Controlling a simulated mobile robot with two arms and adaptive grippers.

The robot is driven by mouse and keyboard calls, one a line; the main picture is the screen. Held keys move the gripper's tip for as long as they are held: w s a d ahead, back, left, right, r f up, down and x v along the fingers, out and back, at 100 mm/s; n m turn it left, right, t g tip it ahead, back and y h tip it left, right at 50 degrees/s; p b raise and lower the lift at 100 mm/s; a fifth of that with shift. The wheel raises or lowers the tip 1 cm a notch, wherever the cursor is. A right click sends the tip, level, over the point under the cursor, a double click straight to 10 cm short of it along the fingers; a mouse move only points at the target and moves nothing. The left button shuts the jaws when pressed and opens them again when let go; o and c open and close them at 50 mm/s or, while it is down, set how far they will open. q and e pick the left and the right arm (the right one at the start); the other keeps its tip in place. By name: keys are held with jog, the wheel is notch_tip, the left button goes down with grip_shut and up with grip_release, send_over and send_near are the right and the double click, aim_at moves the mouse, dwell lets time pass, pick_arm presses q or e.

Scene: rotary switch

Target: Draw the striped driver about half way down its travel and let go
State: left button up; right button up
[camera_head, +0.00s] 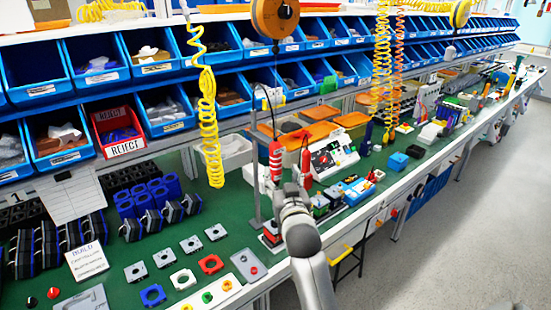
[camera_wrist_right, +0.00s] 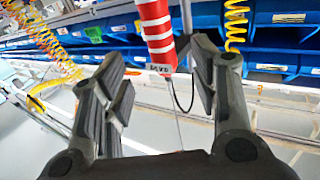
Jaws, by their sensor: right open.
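The striped driver (camera_head: 275,160), red with white bands, hangs upright from a cable in the head view. In the right wrist view the striped driver (camera_wrist_right: 156,32) shows at the top between my spread fingers, nearer the right-hand finger, with a label at its lower end. My right gripper (camera_head: 282,192) is at the driver's lower end in the head view. In the wrist view my right gripper (camera_wrist_right: 160,72) is open, with a gap to the left of the driver. I cannot tell whether the right-hand finger touches it. My left gripper is not in view.
An orange reel (camera_head: 274,17) hangs above the driver. Another red tool (camera_head: 306,158) is close on the right, before a white panel (camera_head: 333,155). A yellow coiled hose (camera_head: 209,125) hangs to the left. Blue bins (camera_head: 165,110) line the back of the green bench (camera_head: 215,262).

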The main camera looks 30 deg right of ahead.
aim_at(277, 161)
jog(key=p+x, duration=0.2)
jog(key=x, duration=0.6)
jog(key=shift+w, duration=0.25)
jog(key=shift+p+x, duration=0.3)
jog(key=shift+x, duration=0.7)
grip_shut()
